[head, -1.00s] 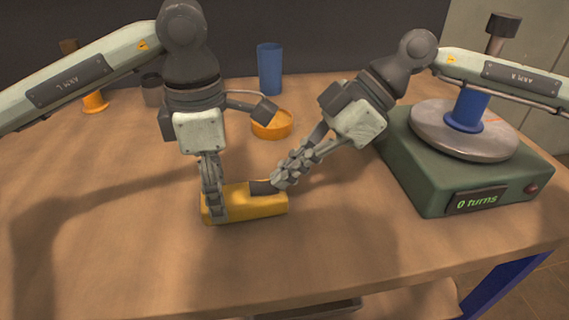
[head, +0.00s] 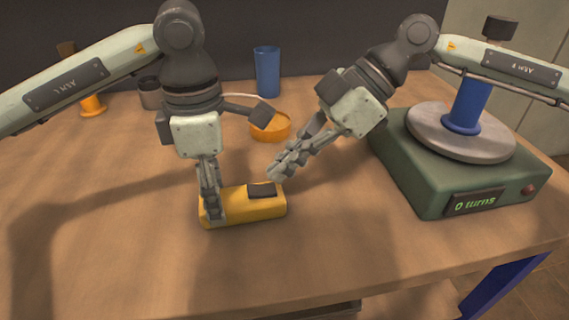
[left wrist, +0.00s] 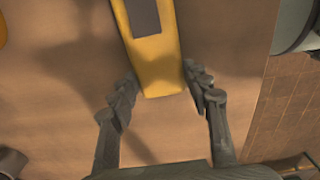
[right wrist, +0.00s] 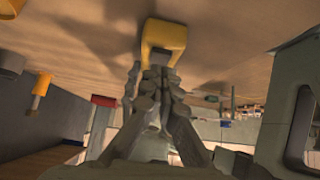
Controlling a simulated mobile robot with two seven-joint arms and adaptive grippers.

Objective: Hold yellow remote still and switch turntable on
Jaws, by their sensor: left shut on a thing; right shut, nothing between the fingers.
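The yellow remote (head: 240,207) lies on the table with a dark button pad (head: 262,189) on its top right part. My left gripper (head: 212,212) is shut on the left end of the remote; the left wrist view shows the remote (left wrist: 156,62) between its fingers (left wrist: 162,92). My right gripper (head: 277,171) is shut and empty, just above and behind the pad, apart from it. In the right wrist view the remote (right wrist: 163,36) is beyond the closed fingertips. The green turntable (head: 420,178) stands at the right, its display (head: 475,202) reading "0 turns".
A blue spool-like piece (head: 467,105) stands on the turntable's grey disc (head: 490,148). An orange round dish (head: 270,127) and a blue cup (head: 267,72) are behind the grippers. An orange-based object (head: 92,105) is at the back left. The table front is clear.

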